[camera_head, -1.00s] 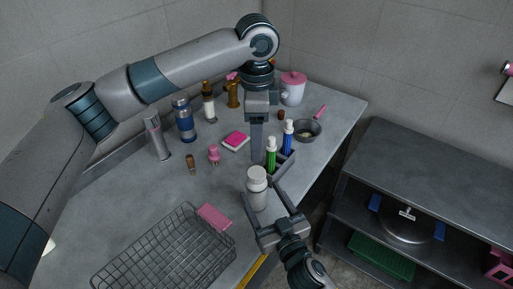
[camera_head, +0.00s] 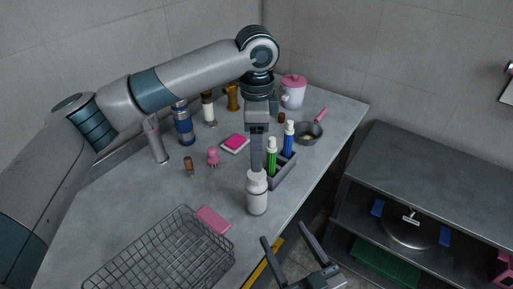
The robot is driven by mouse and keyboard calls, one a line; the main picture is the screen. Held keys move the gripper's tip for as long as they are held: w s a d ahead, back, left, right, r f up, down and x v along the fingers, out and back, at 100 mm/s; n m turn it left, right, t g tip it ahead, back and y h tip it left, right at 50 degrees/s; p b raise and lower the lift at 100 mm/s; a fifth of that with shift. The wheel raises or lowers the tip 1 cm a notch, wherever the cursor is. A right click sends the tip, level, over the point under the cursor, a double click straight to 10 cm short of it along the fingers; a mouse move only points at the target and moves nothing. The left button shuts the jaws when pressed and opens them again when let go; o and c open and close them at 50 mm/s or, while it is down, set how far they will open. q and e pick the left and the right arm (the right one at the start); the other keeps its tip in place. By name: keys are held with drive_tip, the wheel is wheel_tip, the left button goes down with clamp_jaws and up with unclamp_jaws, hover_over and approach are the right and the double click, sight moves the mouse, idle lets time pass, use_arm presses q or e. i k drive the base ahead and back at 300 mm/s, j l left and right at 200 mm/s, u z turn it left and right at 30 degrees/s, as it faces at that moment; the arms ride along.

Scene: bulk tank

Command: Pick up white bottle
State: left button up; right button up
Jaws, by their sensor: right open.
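The white bottle (camera_head: 257,198) stands upright on the grey counter, close to its front edge. My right gripper (camera_head: 284,233) is open and empty, below and to the right of the bottle, apart from it near the counter's edge. My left gripper (camera_head: 257,168) points down with its fingers just behind the bottle's cap in the picture. Its fingers line up in this view, so I cannot tell whether they are open or whether they touch the bottle.
A caddy (camera_head: 284,177) with a green bottle (camera_head: 272,157) and a blue bottle (camera_head: 288,139) stands behind the white bottle. A wire basket (camera_head: 165,255) and a pink sponge (camera_head: 213,219) lie to the left. A dark shelf unit (camera_head: 425,190) stands at right.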

sight(255, 197)
drive_tip(key=k+l, duration=0.3)
drive_tip(key=k, duration=0.15)
drive_tip(key=k+l, duration=0.3)
drive_tip(key=k, duration=0.15)
